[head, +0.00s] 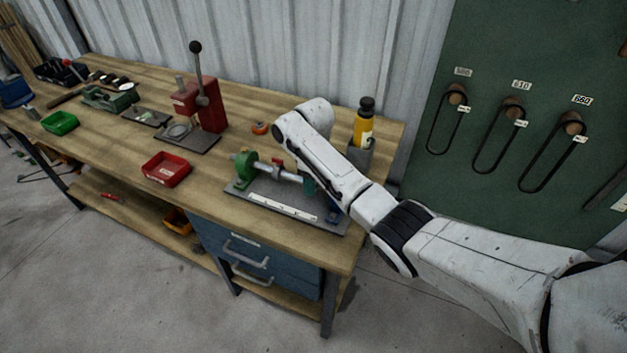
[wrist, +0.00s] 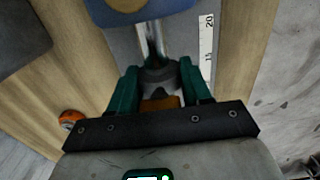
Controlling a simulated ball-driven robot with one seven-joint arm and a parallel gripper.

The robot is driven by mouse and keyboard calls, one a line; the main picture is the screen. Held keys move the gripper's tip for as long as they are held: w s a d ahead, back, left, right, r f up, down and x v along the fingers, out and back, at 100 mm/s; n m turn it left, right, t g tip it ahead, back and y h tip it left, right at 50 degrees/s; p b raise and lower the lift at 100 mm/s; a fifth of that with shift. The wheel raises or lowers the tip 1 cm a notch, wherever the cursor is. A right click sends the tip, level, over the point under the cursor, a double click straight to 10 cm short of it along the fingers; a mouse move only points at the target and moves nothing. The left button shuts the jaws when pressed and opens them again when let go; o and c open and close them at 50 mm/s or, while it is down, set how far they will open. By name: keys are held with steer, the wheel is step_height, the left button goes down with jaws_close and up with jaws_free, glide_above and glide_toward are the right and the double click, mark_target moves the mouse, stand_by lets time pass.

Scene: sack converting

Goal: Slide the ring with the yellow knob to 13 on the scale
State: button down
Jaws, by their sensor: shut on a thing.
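In the wrist view the dark grey ring (wrist: 160,74) sits around a shiny rod (wrist: 151,42), with a brownish-yellow knob (wrist: 160,103) on its near side. My gripper (wrist: 160,88) is shut on the ring, a green finger on each side. The white scale (wrist: 207,50) runs beside the rod, with 15 and 20 readable; the ring appears slightly below the 15 in this view. In the head view my gripper (head: 309,184) is at the right part of the rod (head: 273,171), behind the scale strip (head: 283,206). It hides the ring and knob there.
A green support (head: 245,166) holds the rod's left end on a grey base plate (head: 240,192). A blue support (wrist: 140,8) shows at the wrist view's top. A red tray (head: 166,170), an orange tape roll (head: 260,127) and a yellow bottle (head: 364,125) stand nearby.

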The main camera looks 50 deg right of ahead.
steer(key=shift+w+a+f+b, duration=0.1)
steer(key=shift+w+a+b, duration=0.2)
steer(key=shift+w+b, duration=0.5)
steer(key=shift+w+a+f+b, duration=0.1)
steer(key=shift+w+a+b, duration=0.15)
steer(key=shift+w+b, duration=0.5)
steer(key=shift+w+a+r, duration=0.1)
steer(key=shift+w+r, duration=0.1)
steer(key=shift+w, duration=0.15)
steer(key=shift+c, duration=2.4)
jaws_free()
step_height(320, 180, up, 11)
steer(key=b, duration=0.1)
steer(key=shift+f, duration=0.2)
